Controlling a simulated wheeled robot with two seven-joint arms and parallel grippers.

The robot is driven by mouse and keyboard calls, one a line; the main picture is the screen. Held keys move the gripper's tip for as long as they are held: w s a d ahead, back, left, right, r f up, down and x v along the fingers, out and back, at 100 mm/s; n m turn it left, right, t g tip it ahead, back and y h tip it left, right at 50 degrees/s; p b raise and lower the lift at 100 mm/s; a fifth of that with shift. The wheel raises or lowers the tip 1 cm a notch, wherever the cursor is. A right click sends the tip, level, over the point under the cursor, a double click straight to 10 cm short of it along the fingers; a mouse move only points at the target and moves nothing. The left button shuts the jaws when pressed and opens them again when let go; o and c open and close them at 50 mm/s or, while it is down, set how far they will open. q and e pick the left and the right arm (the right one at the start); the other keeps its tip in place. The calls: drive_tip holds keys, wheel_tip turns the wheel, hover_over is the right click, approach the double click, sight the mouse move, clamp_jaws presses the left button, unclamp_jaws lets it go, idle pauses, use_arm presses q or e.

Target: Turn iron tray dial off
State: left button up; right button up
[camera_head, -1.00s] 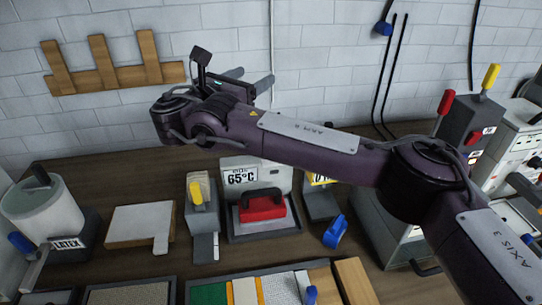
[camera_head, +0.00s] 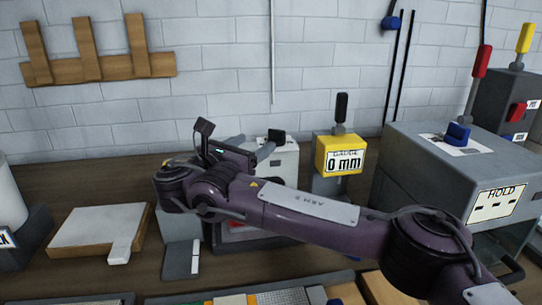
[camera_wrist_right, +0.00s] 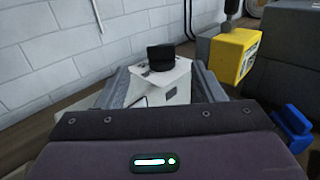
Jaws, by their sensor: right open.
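The iron tray's white housing (camera_head: 284,163) stands at mid-table in the head view, mostly hidden behind my right arm. A black dial (camera_wrist_right: 160,57) sits on top of this housing in the right wrist view. My right gripper (camera_head: 252,146) is open above the housing. In the wrist view its two grey fingers are on either side of the dial's line, with the dial showing between and beyond their tips. I cannot tell whether they touch it. The dial's off mark is not readable. My left gripper is not in view.
A yellow gauge block (camera_head: 341,155) reading 0 mm, with a black lever, stands right of the housing. A grey machine (camera_head: 420,165) with a blue knob (camera_head: 458,132) and HOLD label is further right. A white pad (camera_head: 98,230) lies at left.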

sight(275, 132)
drive_tip(key=p+x, duration=0.1)
drive_tip(key=x, duration=0.6)
drive_tip(key=shift+w+d, duration=0.25)
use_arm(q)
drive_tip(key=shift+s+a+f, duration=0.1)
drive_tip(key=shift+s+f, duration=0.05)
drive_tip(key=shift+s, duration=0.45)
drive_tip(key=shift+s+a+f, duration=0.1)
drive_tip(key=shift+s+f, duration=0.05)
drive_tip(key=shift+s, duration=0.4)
use_arm(e)
drive_tip(key=c, duration=1)
